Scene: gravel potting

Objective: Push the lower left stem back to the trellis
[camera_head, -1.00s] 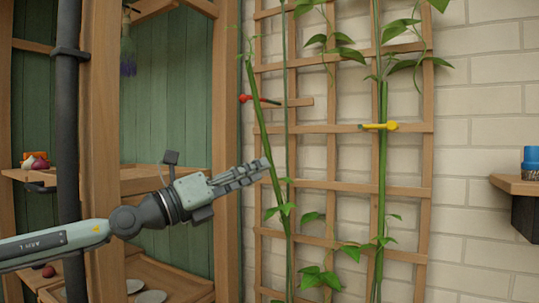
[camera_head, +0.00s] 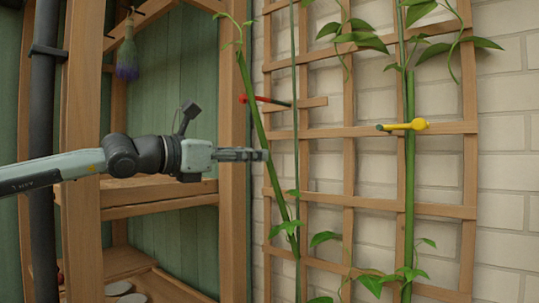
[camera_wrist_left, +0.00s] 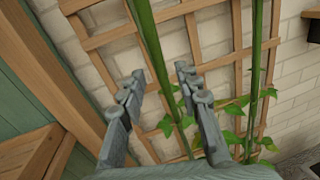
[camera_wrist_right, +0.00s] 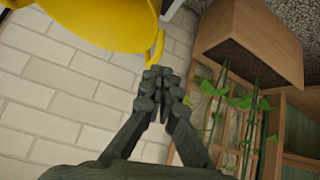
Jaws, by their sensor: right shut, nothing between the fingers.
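The lower left stem (camera_head: 278,190) is green and leans to the upper left, its top away from the wooden trellis (camera_head: 349,185). My left gripper (camera_head: 264,155) reaches in from the left, its fingertips at the middle of this stem. In the left wrist view the fingers (camera_wrist_left: 158,78) are apart, and the stem (camera_wrist_left: 150,45) runs between them as seen; whether it touches a finger I cannot tell. A red clip (camera_head: 272,101) sits on the trellis by the stem. My right gripper (camera_wrist_right: 158,78) is shut and empty in the right wrist view.
An upright stem (camera_head: 409,170) with a yellow clip (camera_head: 415,124) stands on the trellis's right side. A wooden shelf unit (camera_head: 160,198) is left of the trellis.

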